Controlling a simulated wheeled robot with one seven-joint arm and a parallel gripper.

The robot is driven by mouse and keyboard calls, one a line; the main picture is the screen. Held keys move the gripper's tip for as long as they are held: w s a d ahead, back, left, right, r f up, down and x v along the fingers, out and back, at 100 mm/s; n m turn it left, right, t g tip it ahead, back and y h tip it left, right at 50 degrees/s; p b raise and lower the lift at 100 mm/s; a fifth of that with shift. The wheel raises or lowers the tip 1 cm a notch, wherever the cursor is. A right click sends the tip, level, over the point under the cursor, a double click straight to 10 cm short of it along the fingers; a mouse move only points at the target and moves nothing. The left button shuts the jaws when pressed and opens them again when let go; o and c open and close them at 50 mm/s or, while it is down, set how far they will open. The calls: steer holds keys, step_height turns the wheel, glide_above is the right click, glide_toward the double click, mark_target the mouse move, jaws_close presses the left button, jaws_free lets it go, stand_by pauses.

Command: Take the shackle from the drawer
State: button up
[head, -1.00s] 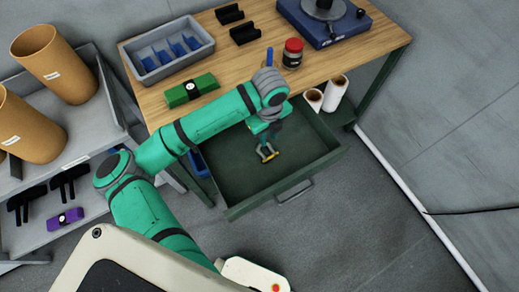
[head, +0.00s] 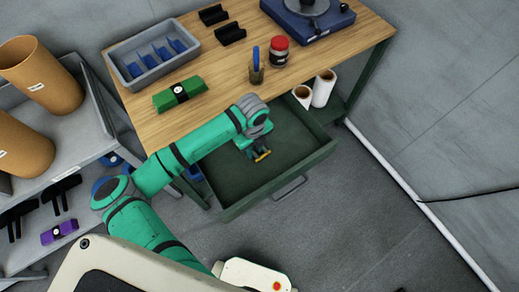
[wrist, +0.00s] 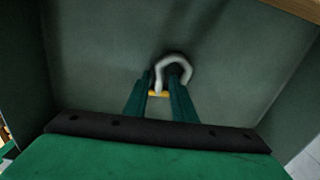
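The shackle (wrist: 187,62) is a grey bow with a yellow pin. It lies in the open green drawer (head: 228,186); in the head view its yellow pin (head: 262,156) shows just below my gripper (head: 257,150). In the wrist view my gripper (wrist: 160,82) has its two green fingers down at the shackle. One side of the bow is between the fingers, and the right fingertip appears inside the bow. A gap shows between the fingers, so they look open. The fingers hide part of the shackle.
The drawer walls surround my gripper, with the wooden tabletop (head: 200,117) above and behind. On it are a green block (head: 180,94), a pen cup (head: 256,75), a red-lidded jar (head: 279,52) and a grey tray (head: 125,62). Paper rolls (head: 322,90) stand right of the drawer.

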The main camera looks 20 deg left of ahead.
steer(key=shift+a+f, duration=0.2)
steer(key=shift+f, duration=0.15)
steer(key=shift+d, duration=0.1)
jaws_close()
steer(key=shift+r, duration=0.2)
